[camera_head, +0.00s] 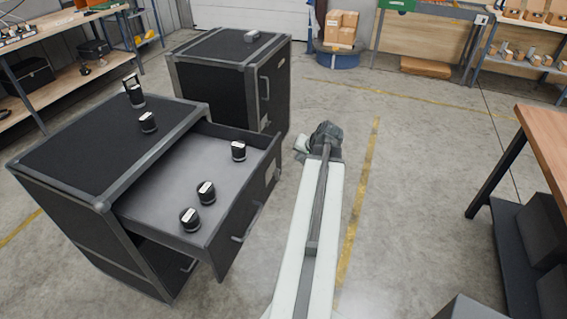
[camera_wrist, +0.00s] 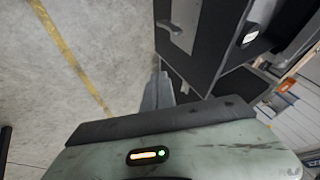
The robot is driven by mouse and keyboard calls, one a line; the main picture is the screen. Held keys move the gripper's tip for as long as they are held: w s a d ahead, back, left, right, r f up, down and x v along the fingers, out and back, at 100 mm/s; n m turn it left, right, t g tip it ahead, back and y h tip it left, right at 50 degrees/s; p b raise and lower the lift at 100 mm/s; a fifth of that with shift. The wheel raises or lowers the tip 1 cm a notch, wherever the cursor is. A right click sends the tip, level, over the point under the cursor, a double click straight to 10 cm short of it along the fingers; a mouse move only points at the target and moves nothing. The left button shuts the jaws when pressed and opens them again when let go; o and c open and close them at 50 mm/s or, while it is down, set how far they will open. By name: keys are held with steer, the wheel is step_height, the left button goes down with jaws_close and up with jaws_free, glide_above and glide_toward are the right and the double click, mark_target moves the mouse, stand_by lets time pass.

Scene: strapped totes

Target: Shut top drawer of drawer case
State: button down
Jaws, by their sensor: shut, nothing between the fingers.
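The black drawer case (camera_head: 75,150) with grey edges stands at the left in the head view. Its top drawer (camera_head: 262,190) is pulled out far to the right, with a handle (camera_head: 247,222) on its front. Three small black items with pale tops lie in it, one (camera_head: 238,151) near the far side. In the wrist view the drawer front (camera_wrist: 225,35) and its handle (camera_wrist: 170,27) show at the top. My gripper (camera_wrist: 160,90) is shut and empty, beside the drawer front and apart from the handle. In the head view the arm's end hides its fingers.
A second black case (camera_head: 215,75) stands behind, with a grey item on top. Two small black items, one of them (camera_head: 148,122) nearer, sit on the drawer case. A wooden workbench (camera_head: 545,140) is at the right.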

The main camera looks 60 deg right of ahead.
steer(key=b, duration=0.9)
glide_toward(278, 163)
step_height(278, 163, down, 5)
steer(key=s+d, duration=0.1)
steer(key=d, duration=0.1)
steer(key=shift+w+a+r+p, duration=0.15)
steer(key=shift+w+r+p, duration=0.1)
steer(key=shift+w, duration=0.35)
steer(key=shift+w+a+r+p, duration=0.2)
steer(key=shift+w+r+p, duration=0.05)
steer(key=shift+w, duration=0.3)
steer(key=shift+w+a+r+p, duration=0.15)
steer(key=shift+w+r+p, duration=0.1)
steer(key=shift+w, duration=0.35)
steer(key=shift+d, duration=0.1)
